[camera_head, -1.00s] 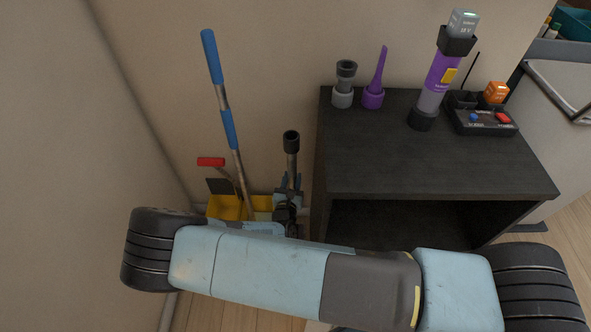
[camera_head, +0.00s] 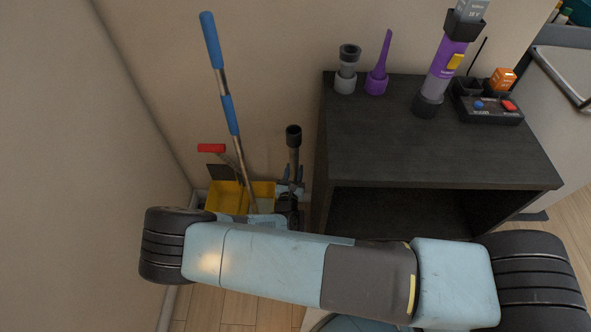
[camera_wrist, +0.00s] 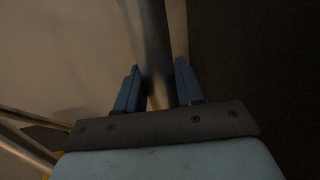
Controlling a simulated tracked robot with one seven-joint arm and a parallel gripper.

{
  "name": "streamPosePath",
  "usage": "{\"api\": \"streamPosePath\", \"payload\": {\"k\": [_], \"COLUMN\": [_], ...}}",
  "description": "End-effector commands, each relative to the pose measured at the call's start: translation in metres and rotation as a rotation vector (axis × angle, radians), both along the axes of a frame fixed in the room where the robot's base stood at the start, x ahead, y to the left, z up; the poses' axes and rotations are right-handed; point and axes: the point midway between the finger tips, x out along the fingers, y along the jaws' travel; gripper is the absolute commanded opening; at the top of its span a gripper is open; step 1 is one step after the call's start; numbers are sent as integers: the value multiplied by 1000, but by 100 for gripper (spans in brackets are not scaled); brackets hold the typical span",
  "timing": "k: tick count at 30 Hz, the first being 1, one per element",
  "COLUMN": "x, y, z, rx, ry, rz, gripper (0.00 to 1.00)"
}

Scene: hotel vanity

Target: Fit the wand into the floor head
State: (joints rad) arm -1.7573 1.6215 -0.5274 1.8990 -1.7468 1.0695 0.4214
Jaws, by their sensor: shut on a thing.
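The wand (camera_head: 294,160) is a grey metal tube with a black socket at its top. It stands close to upright left of the dark shelf unit. My gripper (camera_head: 291,187) is shut on the wand, its blue fingers on either side of the tube. The wrist view shows the tube (camera_wrist: 151,45) between my two fingers (camera_wrist: 160,90). The wand's lower end is hidden behind my arm and gripper. I cannot make out the floor head in either view.
The dark shelf unit (camera_head: 430,155) stands close on the wand's right. Left of it are a blue-handled pole (camera_head: 219,75), a yellow bucket (camera_head: 228,197) and a red-handled tool (camera_head: 211,148). A purple vacuum body (camera_head: 445,65), two nozzles and a charger sit on the shelf.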

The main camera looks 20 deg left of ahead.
Motion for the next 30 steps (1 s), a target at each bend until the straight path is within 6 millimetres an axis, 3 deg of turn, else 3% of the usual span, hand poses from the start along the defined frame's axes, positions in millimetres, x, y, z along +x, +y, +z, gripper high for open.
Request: {"api": "streamPosePath", "payload": {"k": [30], "x": [-3], "y": [0], "z": [-7], "rx": [1], "ry": [2], "rz": [1], "gripper": [0]}}
